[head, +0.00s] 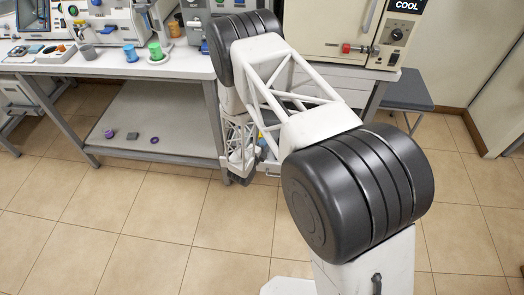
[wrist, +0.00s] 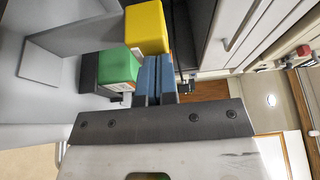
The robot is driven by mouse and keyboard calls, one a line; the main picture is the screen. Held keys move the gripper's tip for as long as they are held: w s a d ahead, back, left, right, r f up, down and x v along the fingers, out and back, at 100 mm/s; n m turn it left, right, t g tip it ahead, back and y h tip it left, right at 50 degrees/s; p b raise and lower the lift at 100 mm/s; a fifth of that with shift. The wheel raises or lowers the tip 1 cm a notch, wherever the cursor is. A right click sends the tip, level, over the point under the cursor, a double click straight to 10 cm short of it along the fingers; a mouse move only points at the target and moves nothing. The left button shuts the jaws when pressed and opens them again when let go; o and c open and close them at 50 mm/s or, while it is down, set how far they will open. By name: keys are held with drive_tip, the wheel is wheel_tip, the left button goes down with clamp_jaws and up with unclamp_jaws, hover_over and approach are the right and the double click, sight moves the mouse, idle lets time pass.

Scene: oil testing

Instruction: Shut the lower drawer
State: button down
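The lower drawer stands open. In the wrist view its grey inside (wrist: 45,95) fills the left side, turned on its side in the picture. A green box (wrist: 117,66) and a yellow box (wrist: 147,27) are in it. My gripper (wrist: 159,58) shows two blue fingers close together with only a thin dark line between them. They are beside the boxes, and I see nothing held; whether they touch the drawer is not clear. In the head view my arm covers most of the drawer; a small pale edge (head: 268,168) shows beside the arm.
In the wrist view a closed white drawer front with a handle (wrist: 243,25) is at upper right. In the head view, a lab bench (head: 120,65) is at left, an oven (head: 335,30) at the back, and a grey stool (head: 408,95) at right. The tiled floor (head: 150,220) in front is clear.

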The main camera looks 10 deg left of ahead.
drive_tip(key=w, duration=2.2)
drive_tip(key=shift+r, duration=0.15)
drive_tip(key=shift+w+r, duration=0.1)
drive_tip(key=shift+r, duration=0.05)
drive_tip(key=shift+d, duration=0.1)
drive_tip(key=s+d+f+v, duration=0.1)
drive_tip(key=d+v, duration=0.1)
drive_tip(key=v, duration=1.2)
drive_tip(key=shift+d, duration=0.4)
drive_tip(key=shift+s, duration=0.1)
